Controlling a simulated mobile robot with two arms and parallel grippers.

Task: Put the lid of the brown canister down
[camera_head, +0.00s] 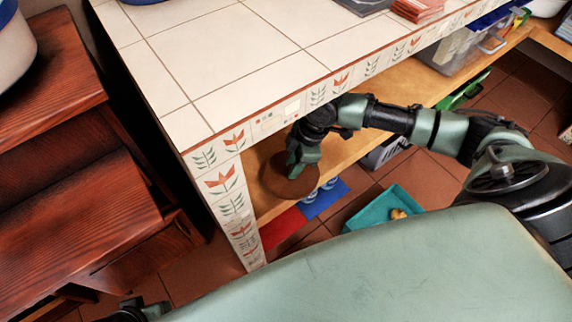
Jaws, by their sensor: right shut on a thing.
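My right gripper (299,172) reaches in under the tiled counter and is shut on a round brown lid (276,181). The lid is over the wooden shelf (257,201) near its left end. The gripper and my arm cover part of the lid. I cannot tell whether it touches the shelf, and no canister can be made out apart from the brown disc. A small dark and green end of my left arm (141,310) shows at the bottom left; its fingers cannot be made out.
The tiled counter (230,60) overhangs the shelf, with a tiled post (233,212) on its left. Dark wooden furniture (70,215) stands at the left. A teal tray (383,209) and red and blue items lie below. A clear bin (462,50) sits farther right on the shelf.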

